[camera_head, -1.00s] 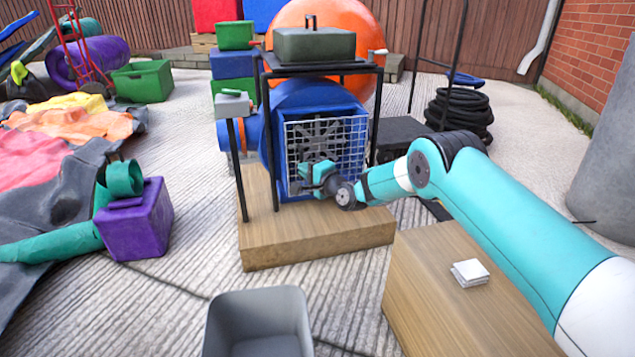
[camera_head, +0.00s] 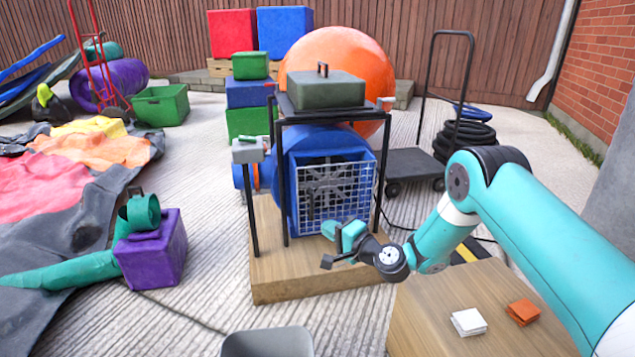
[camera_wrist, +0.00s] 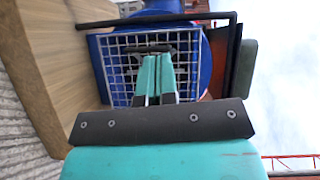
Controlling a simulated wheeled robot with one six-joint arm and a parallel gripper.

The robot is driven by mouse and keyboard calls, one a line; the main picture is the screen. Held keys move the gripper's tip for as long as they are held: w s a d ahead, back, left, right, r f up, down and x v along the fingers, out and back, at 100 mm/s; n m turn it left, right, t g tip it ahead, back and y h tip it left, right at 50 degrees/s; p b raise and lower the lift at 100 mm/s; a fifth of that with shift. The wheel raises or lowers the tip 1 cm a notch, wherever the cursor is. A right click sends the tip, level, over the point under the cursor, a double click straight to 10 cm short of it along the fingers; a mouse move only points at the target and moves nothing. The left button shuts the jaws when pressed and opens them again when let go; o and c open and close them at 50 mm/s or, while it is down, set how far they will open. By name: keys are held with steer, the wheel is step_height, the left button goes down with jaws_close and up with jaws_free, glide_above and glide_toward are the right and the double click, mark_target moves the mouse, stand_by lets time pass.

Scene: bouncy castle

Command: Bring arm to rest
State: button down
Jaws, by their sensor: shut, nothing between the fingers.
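My gripper (camera_head: 335,247) is at the end of my teal arm, in front of the lower part of a blue blower (camera_head: 290,180) with a white wire grille. It is shut and empty. In the wrist view its two teal fingers (camera_wrist: 155,80) lie together and point at the grille (camera_wrist: 120,62), with a gap that I cannot measure. My arm reaches in from the right, bent at the elbow, above a wooden box.
The blower stands on a wooden platform (camera_head: 318,285) inside a black frame with a green toolbox (camera_head: 325,90) on top. White (camera_head: 468,321) and orange (camera_head: 523,311) pads lie on the wooden box (camera_head: 425,315). A grey bin (camera_head: 268,343) and a purple box (camera_head: 150,250) stand nearby.

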steer(key=s+a+r+n+g+p, duration=0.2)
steer(key=s+r+n+g, duration=0.4)
steer(key=r, duration=0.5)
steer(key=s+a+r+n+g+p, duration=0.3)
steer(key=s+r+n, duration=0.2)
steer(key=s+r, duration=0.45)
steer(key=s+d+r+n+g+h+p, duration=0.15)
steer(key=s+d+r, duration=0.25)
steer(key=s, duration=0.5)
steer(key=s+d+r+n+g+h+p, duration=0.1)
steer(key=s+d+r+n+h+p, duration=0.2)
steer(key=s, duration=0.5)
steer(key=s+d+r+n+g+h, duration=0.1)
steer(key=s+d+r+g+h, duration=0.25)
steer(key=s, duration=0.55)
step_height(320, 180, up, 39)
steer(key=d+t+y+p, duration=0.1)
steer(key=p, duration=3.7)
steer(key=shift+w+d+f+t, duration=0.2)
steer(key=shift+w+t, duration=0.1)
